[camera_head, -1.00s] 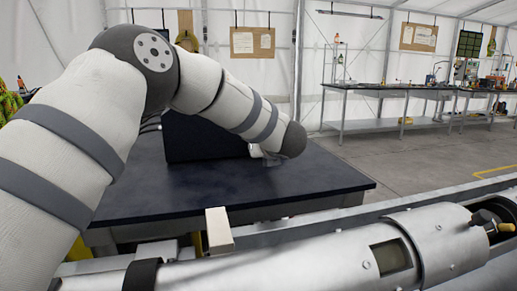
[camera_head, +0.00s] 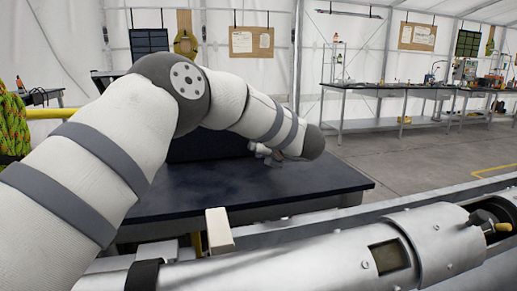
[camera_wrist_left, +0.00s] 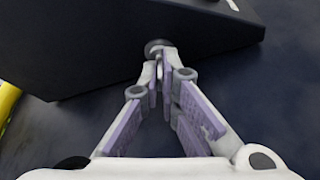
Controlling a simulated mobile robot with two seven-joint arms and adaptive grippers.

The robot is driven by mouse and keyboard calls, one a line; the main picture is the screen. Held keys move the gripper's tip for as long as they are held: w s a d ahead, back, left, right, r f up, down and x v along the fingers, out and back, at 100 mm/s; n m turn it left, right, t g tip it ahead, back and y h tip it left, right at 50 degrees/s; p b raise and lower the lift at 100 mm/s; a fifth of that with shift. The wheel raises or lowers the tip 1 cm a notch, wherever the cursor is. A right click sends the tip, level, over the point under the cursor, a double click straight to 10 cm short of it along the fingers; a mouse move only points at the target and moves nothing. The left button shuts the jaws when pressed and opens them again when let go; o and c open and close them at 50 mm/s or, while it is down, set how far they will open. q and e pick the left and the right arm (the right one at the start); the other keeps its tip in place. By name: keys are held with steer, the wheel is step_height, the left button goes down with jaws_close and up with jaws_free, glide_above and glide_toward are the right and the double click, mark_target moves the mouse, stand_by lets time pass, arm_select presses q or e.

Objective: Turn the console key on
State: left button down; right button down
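The console is a dark, slanted box (camera_head: 205,148) on a dark table (camera_head: 215,188), largely hidden behind my left arm in the head view. Its dark face and lower edge fill the top of the left wrist view (camera_wrist_left: 90,55). A small round grey knob (camera_wrist_left: 157,46), apparently the key, is at the console's edge there. My left gripper (camera_wrist_left: 162,72) points at it, its purple-padded fingers close together and the tips at the knob. I cannot tell whether they pinch it. In the head view the left gripper (camera_head: 264,154) is small beside the console. My right gripper is not in view.
A long silver cylinder (camera_head: 310,266) and a metal rail cross the foreground. A pale block (camera_head: 218,230) stands by the table's front edge. The table's right part is bare. Grey floor is open to the right, before a long workbench (camera_head: 400,88).

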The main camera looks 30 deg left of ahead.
arm_select(q)
steer(key=shift+w+m+g+y, duration=0.1)
steer(key=shift+m+g+y, duration=0.2)
steer(key=shift+m+y, duration=0.35)
steer(key=shift+m, duration=0.25)
steer(key=c, duration=1.8)
jaws_free()
steer(key=shift+d, duration=0.1)
